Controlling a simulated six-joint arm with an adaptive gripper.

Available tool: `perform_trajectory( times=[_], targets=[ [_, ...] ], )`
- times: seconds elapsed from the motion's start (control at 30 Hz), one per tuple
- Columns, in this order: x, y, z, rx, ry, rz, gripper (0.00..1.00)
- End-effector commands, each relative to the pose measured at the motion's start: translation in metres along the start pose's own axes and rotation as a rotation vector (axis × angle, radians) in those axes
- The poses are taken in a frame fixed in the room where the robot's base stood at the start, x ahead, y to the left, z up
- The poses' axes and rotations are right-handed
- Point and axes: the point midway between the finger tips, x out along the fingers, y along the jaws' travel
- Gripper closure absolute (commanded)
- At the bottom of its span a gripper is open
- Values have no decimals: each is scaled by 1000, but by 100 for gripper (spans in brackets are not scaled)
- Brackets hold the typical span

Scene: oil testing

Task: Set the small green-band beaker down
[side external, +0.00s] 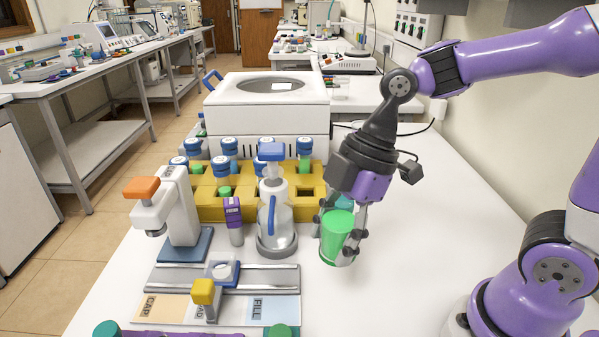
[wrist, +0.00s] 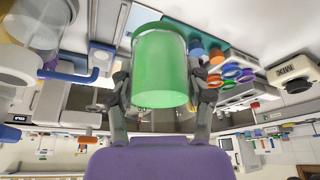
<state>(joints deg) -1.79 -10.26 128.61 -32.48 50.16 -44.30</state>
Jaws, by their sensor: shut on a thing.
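The small green-band beaker (side external: 336,238) is a clear cup with a wide green band. My gripper (side external: 341,230) is shut on its sides and points down, to the right of the glass jug with the blue handle. In the wrist view the beaker (wrist: 161,70) fills the middle, with one finger of my gripper (wrist: 161,92) on each side. The beaker looks nearly upright. Its base is close to the white bench top, but I cannot tell whether it touches.
The glass jug (side external: 276,228) stands just left of the beaker. Behind are a yellow rack (side external: 205,207) with blue-capped vials and a white centrifuge (side external: 240,107). A CAP/FILL station (side external: 240,280) lies front left. The white bench (side external: 440,220) is clear to the right.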

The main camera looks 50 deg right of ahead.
Motion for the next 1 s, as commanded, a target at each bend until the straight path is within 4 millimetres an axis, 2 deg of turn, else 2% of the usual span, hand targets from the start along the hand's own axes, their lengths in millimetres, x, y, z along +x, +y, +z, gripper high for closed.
perform_trajectory(
  times=[0.03,0.13,0.23,0.33,0.47,0.7,0.8,1.0],
  targets=[
    [3,-25,-3,-94,5,-33,89],
    [8,-62,-2,-248,14,-93,89],
    [11,-86,0,-348,22,-132,89],
    [14,-96,4,-395,25,-153,89],
    [22,-82,19,-400,25,-163,89],
    [45,-30,58,-397,27,-163,89],
    [52,-14,70,-401,27,-161,89],
    [58,1,82,-406,26,-159,89]
  ],
)
